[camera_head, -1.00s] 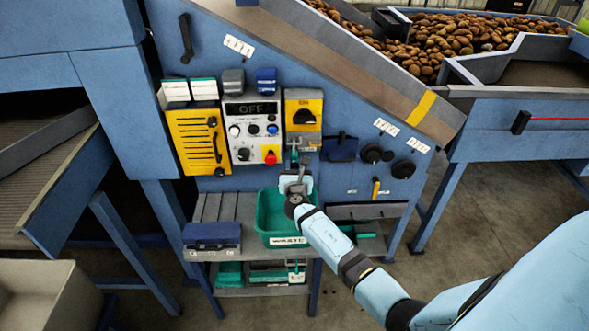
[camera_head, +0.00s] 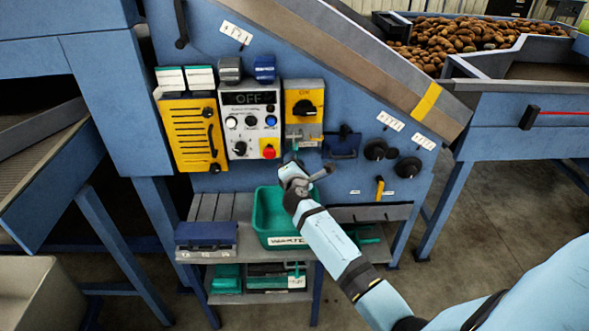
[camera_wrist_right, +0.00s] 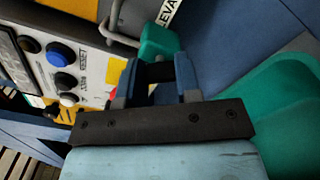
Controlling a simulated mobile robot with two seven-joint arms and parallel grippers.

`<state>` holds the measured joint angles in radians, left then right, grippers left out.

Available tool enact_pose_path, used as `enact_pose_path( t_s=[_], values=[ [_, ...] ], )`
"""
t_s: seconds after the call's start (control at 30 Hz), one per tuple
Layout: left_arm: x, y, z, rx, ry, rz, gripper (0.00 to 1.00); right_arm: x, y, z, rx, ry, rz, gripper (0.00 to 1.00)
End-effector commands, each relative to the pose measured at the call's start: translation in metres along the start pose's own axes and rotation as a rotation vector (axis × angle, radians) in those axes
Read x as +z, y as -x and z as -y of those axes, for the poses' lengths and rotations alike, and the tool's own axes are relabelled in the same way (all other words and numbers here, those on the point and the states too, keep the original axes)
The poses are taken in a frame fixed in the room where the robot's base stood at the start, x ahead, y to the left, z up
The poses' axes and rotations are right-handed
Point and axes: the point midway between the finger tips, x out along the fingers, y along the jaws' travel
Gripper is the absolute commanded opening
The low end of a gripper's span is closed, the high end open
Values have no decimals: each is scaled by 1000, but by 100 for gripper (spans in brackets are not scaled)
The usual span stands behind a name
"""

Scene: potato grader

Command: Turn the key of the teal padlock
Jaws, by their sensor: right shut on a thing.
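The teal padlock (camera_wrist_right: 162,42) hangs by its grey shackle below the yellow switch box, and shows close up in the right wrist view. In the head view only a small teal part of it (camera_head: 296,147) shows above my gripper. My right gripper (camera_head: 288,163) is just below the padlock. In the wrist view its fingers (camera_wrist_right: 157,78) are closed about a small dark piece at the padlock's underside, which looks like the key. The fingers hide most of the key, so its turn angle cannot be told. My left gripper is not in view.
The yellow switch box (camera_head: 304,103) is above. A control panel (camera_head: 250,122) with buttons and a red knob is to its left. A teal WASTE tub (camera_head: 274,237) stands on the shelf below.

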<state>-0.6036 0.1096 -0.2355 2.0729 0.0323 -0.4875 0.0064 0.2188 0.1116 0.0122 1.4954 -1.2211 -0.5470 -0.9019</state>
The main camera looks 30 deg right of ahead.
Motion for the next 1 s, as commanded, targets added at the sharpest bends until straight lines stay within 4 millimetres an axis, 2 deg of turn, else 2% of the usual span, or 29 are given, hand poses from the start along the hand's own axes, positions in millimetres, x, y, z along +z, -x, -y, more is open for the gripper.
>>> enact_pose_path(
  t_s=[0.5, 0.73, 1.0],
  values=[
    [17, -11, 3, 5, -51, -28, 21, -2, 0, 3, 0, -446, -1, 8],
    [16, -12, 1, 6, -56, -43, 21, -1, 0, 2, -1, -567, -1, 8],
    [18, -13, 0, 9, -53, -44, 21, -1, 0, 1, -1, -629, 0, 8]
  ],
)
